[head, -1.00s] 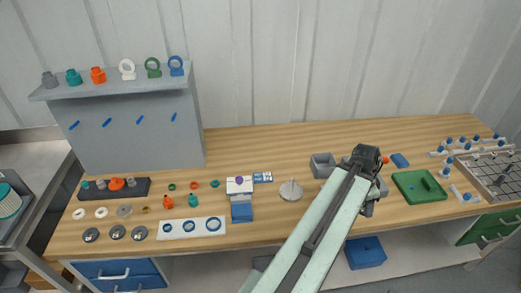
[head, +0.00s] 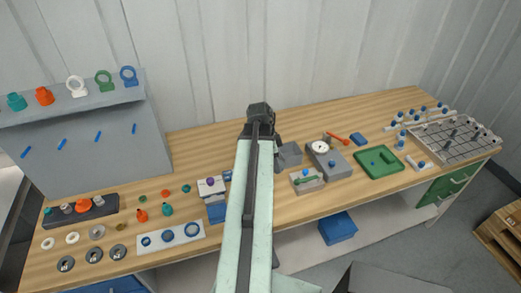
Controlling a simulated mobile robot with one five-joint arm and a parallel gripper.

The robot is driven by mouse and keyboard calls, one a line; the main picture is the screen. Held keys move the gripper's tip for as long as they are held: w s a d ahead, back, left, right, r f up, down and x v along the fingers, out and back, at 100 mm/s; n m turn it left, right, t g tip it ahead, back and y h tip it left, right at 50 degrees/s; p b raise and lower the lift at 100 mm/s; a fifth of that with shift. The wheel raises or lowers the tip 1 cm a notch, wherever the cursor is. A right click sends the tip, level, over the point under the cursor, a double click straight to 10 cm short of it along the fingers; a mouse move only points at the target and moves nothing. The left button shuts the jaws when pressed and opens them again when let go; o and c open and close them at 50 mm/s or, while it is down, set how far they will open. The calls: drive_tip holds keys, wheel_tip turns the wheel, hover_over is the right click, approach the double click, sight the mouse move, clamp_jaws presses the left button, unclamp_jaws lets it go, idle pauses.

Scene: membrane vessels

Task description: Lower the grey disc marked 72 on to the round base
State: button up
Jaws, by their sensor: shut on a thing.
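My gripper (head: 262,118) is at the end of my raised arm, seen from behind above the middle of the bench. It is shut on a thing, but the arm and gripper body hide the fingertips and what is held. I cannot tell its shape or marking. The round base is hidden now, behind my arm. Grey discs with pale marks lie at the front left: a left one (head: 66,264), a middle one (head: 94,254) and a right one (head: 119,251). Their numbers are too small to read.
A white strip with blue rings (head: 170,236) and a blue block (head: 216,213) lie left of my arm. To its right stand a grey box (head: 290,155), a block with a dial (head: 334,163), a small fixture (head: 307,181) and a green tray (head: 378,162). A shelf (head: 75,110) rises at the left.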

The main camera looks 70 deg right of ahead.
drive_tip(key=w+r, duration=0.1)
drive_tip(key=w, duration=0.5)
drive_tip(key=shift+m, duration=0.3)
drive_tip(key=f+b, duration=0.5)
drive_tip(key=a+f+b, duration=0.1)
drive_tip(key=f+b, duration=0.2)
drive_tip(key=shift+s+f, duration=0.15)
drive_tip(key=shift+f, duration=0.05)
drive_tip(key=o, duration=1.4)
drive_tip(key=shift+o, duration=0.2)
drive_tip(key=shift+r, duration=0.2)
drive_tip(key=d+p+v, duration=0.1)
drive_tip(key=p+v, duration=0.6)
drive_tip(key=shift+a+r, duration=0.2)
drive_tip(key=shift+a, duration=0.25)
